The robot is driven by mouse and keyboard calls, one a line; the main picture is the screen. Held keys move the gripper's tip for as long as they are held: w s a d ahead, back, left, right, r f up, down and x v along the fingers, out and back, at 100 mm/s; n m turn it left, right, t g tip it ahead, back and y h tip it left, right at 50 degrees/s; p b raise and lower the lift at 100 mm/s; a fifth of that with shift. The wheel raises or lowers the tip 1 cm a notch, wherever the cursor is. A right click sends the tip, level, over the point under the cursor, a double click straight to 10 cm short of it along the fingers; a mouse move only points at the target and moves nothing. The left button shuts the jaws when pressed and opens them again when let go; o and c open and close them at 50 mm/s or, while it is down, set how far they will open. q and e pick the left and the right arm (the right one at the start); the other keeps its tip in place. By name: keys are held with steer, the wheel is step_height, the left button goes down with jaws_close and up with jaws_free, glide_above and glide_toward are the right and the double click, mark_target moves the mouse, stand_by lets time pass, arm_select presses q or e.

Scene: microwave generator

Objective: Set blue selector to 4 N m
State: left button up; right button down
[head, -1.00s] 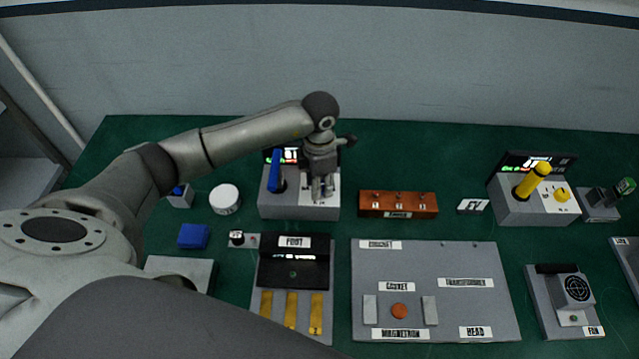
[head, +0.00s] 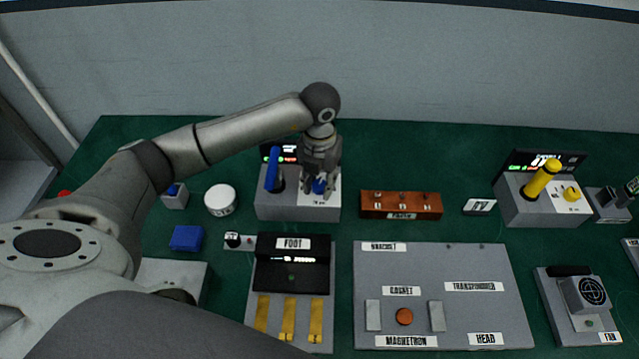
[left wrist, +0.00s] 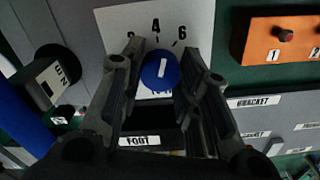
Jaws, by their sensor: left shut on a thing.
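The blue selector (left wrist: 160,72) is a round knob with a white line, on a white dial plate (left wrist: 108,22) marked with numbers including 4 and 6. The line points roughly up, towards the 4. My left gripper (left wrist: 157,66) has one finger on each side of the knob and is shut on it. In the head view the blue selector (head: 319,187) shows between the fingertips of my left gripper (head: 320,190), on top of the grey box (head: 283,208). The dial's lower part is partly hidden. My right gripper is not in view.
A blue lever (head: 272,170) stands close left of the gripper on the same box. An orange-brown block with several small knobs (head: 400,205) is to the right. A similar box with a yellow lever (head: 541,180) stands farther right. Labelled panels (head: 440,260) lie in front.

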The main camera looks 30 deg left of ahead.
mark_target(319, 185)
arm_select(q)
steer(key=shift+n+b, duration=0.35)
steer(key=shift+n, duration=1.15)
steer(key=o, duration=1)
step_height(319, 185, up, 12)
steer(key=shift+r, duration=0.1)
